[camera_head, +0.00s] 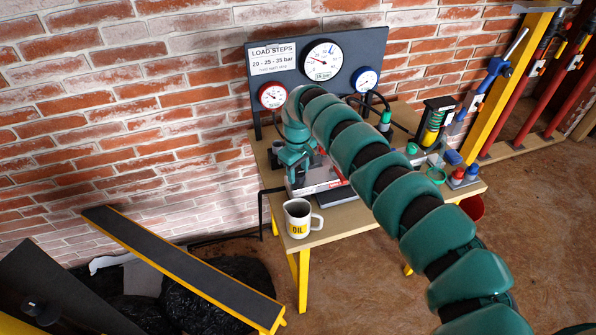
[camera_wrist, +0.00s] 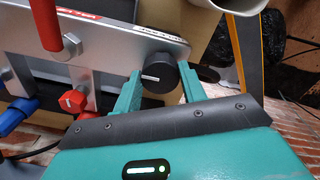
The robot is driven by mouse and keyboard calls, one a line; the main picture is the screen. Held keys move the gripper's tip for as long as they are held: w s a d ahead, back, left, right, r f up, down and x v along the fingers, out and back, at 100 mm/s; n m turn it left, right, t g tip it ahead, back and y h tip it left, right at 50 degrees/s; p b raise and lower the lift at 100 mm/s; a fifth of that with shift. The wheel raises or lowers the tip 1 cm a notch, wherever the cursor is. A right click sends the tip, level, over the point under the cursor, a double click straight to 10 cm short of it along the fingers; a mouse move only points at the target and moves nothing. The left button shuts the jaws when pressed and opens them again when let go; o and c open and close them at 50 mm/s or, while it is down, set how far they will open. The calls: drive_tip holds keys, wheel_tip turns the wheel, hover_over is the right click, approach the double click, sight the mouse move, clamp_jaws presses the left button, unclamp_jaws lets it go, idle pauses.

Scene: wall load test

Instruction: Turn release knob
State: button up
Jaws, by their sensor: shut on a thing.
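The release knob (camera_wrist: 153,82) is a round black knob with a white pointer line, on the silver panel (camera_wrist: 112,40) in the wrist view. My gripper (camera_wrist: 160,76) has its two green fingers on either side of the knob and is shut on it. The pointer line lies roughly sideways in the wrist view. Printed lettering on the panel beside the knob is too small to read surely. In the head view, my arm and gripper cover the knob, and only part of the silver panel (camera_head: 318,187) shows below them.
In the wrist view, a red handle (camera_wrist: 48,25), a red knob (camera_wrist: 74,101) and a blue knob (camera_wrist: 12,117) are left of my gripper. In the head view, an OIL mug (camera_head: 298,220) stands at the table's front corner. A gauge board (camera_head: 350,50) stands behind.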

sight(297, 174)
drive_tip(key=o, duration=1)
wheel_tip(297, 174, up, 18)
drive_tip(key=b, duration=0.3)
drive_tip(key=shift+s+a+f, duration=0.1)
drive_tip(key=shift+f, duration=0.15)
